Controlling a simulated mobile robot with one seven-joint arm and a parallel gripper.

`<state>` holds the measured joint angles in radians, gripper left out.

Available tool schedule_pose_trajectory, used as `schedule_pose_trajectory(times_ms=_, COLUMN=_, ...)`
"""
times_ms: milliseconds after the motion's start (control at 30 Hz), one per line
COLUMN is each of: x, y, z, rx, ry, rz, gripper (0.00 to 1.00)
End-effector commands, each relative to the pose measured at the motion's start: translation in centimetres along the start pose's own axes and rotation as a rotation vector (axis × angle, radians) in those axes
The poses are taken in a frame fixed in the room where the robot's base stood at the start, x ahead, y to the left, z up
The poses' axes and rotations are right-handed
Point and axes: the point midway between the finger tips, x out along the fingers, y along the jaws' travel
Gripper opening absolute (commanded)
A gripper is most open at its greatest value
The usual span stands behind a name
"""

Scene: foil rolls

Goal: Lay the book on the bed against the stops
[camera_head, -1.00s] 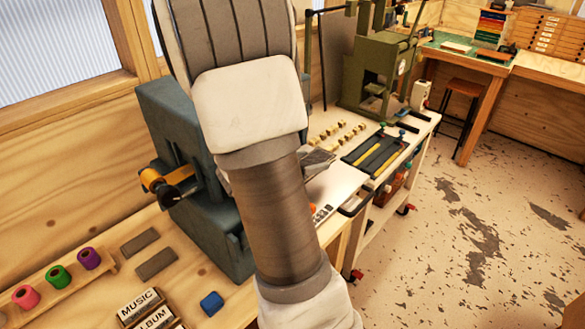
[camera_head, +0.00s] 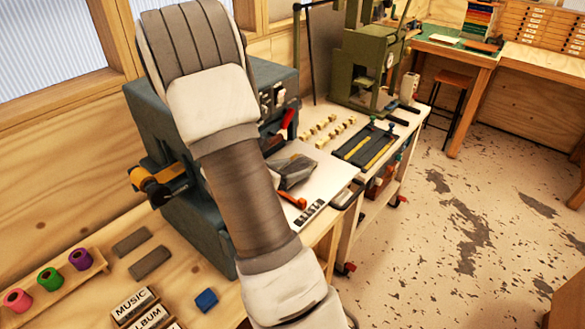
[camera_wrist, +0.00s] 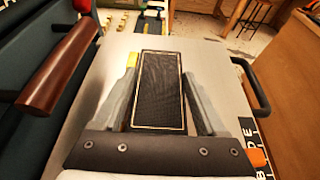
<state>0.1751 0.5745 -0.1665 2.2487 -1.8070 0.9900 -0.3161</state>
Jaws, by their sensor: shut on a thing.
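The book is a dark cover with a thin gold border (camera_wrist: 160,92); in the wrist view it lies lengthwise between my two grey fingers. My gripper (camera_wrist: 159,75) is shut on its sides. Beneath is the pale flat bed (camera_wrist: 222,68) of the blue-grey press; it also shows in the head view (camera_head: 318,217).
The blue-grey press body (camera_head: 170,150) stands left of the bed. A dark red handle (camera_wrist: 62,68) crosses the wrist view's left side. A black side handle (camera_wrist: 254,86) is at the bed's right. Lettered blocks (camera_head: 135,305) and foil rolls (camera_head: 50,278) are on the bench.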

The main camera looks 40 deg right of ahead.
Motion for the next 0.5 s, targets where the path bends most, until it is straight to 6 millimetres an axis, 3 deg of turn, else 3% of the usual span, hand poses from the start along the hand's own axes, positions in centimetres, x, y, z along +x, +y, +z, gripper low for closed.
schedule_pose_trajectory(times_ms=100, x=0.19, y=-0.01, z=-0.44, rx=0.0, ry=0.0, rz=0.0, gripper=0.16)
schedule_pose_trajectory(times_ms=133, x=0.12, y=-0.01, z=-0.28, rx=0.0, ry=0.0, rz=0.0, gripper=0.79)
schedule_pose_trajectory(times_ms=200, x=0.11, y=-0.02, z=-0.25, rx=0.0, ry=0.0, rz=0.0, gripper=0.92)
schedule_pose_trajectory(times_ms=267, x=0.11, y=-0.02, z=-0.25, rx=0.0, ry=0.0, rz=0.0, gripper=1.0)
schedule_pose_trajectory(times_ms=500, x=0.07, y=-0.02, z=-0.16, rx=-0.001, ry=0.0, rz=0.0, gripper=1.0)
